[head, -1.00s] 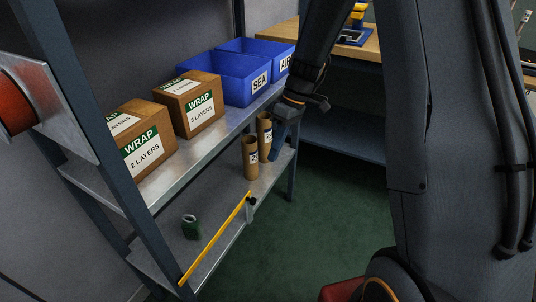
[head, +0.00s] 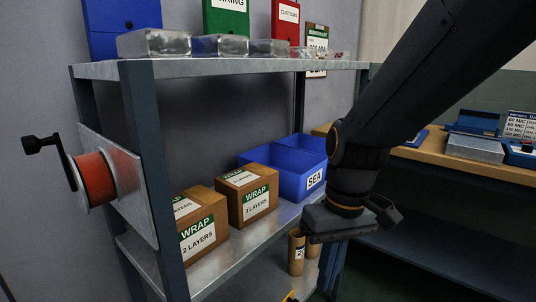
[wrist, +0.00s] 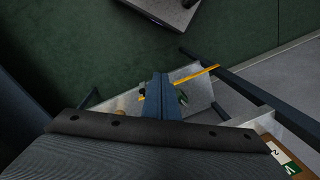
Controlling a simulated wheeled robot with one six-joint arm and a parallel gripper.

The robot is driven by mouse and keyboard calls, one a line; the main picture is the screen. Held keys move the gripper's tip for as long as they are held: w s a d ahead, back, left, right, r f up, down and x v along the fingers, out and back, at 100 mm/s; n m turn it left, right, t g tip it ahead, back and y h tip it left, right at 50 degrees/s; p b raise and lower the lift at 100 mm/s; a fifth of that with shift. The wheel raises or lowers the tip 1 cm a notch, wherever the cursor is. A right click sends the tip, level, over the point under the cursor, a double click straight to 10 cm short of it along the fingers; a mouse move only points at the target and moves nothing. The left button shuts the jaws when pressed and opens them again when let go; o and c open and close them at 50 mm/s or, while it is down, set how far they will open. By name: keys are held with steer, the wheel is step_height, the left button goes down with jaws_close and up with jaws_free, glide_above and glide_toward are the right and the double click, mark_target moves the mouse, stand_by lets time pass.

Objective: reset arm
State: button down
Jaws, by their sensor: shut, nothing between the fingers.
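My gripper (head: 333,268) points down in front of the right end of the shelf unit, with the blue fingers partly cut off by the picture's lower edge. In the wrist view my gripper (wrist: 160,82) shows its two fingers pressed together with nothing between them. Beyond the fingers lie a yellow strip (wrist: 197,77) and a small green item (wrist: 182,97) on the lower shelf. My gripper is apart from the cartons and bins; I cannot tell how far it is from the shelf edge.
Two WRAP cartons (head: 247,203) (head: 197,238) and blue bins (head: 285,178) stand on the middle shelf (head: 222,256). Cardboard tubes (head: 297,255) stand below, close to my gripper. A red reel (head: 95,180) is on the left post. A wooden bench (head: 425,155) stands right.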

steer(key=s+d+r+m+h+p, duration=0.1)
steer(key=s+d+r+m+p, duration=0.2)
steer(key=p, duration=1.1)
steer(key=shift+s+d+r+m+t, duration=0.35)
steer(key=shift+s+d+r, duration=0.65)
steer(key=shift+d+r, duration=1.45)
steer(key=shift+d+f, duration=0.15)
